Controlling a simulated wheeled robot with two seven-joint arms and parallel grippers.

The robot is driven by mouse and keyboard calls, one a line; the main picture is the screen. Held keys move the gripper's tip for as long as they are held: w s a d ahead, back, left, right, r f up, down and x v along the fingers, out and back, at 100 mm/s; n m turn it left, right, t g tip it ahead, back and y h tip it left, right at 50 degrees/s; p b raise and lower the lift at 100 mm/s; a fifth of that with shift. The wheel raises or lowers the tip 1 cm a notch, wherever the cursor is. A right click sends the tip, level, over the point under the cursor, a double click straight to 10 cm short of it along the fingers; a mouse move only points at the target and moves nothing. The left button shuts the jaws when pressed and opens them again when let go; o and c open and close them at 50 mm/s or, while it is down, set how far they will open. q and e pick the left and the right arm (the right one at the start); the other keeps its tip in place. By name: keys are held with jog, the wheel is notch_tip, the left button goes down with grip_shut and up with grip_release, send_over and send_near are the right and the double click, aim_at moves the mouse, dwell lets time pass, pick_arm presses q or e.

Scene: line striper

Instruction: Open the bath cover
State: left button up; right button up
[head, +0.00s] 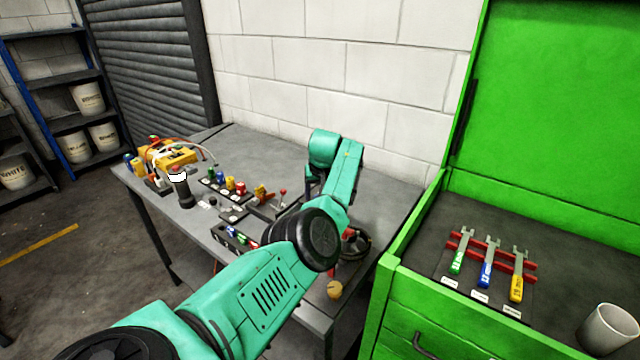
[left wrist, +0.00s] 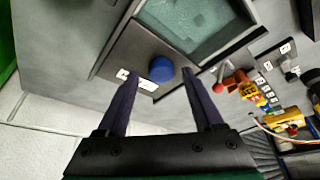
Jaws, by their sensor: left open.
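The bath (left wrist: 195,25) shows in the left wrist view as a grey-framed box with a pale teal, glassy top; I cannot tell cover from contents. It looks closed over. A round blue knob (left wrist: 162,70) sits on the dark panel beside it, with white labels next to it. My left gripper (left wrist: 160,76) is open, its two dark fingers on either side of the blue knob as seen from the wrist; I cannot tell whether they touch it. In the head view my left arm hides the bath and most of this gripper. My right gripper is not in view.
The grey workbench (head: 250,150) carries colored bottles (head: 228,183), a dark cylinder (head: 180,188) and a yellow device (head: 170,155). A red-tipped lever (left wrist: 220,86) stands near the bath. A green cabinet (head: 400,290) with wrenches (head: 487,262) and a white cup (head: 608,328) is at right.

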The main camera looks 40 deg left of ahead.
pick_arm(q)
jog(key=b+v, duration=0.3)
jog(key=v, duration=1.1)
jog(key=shift+f, duration=0.1)
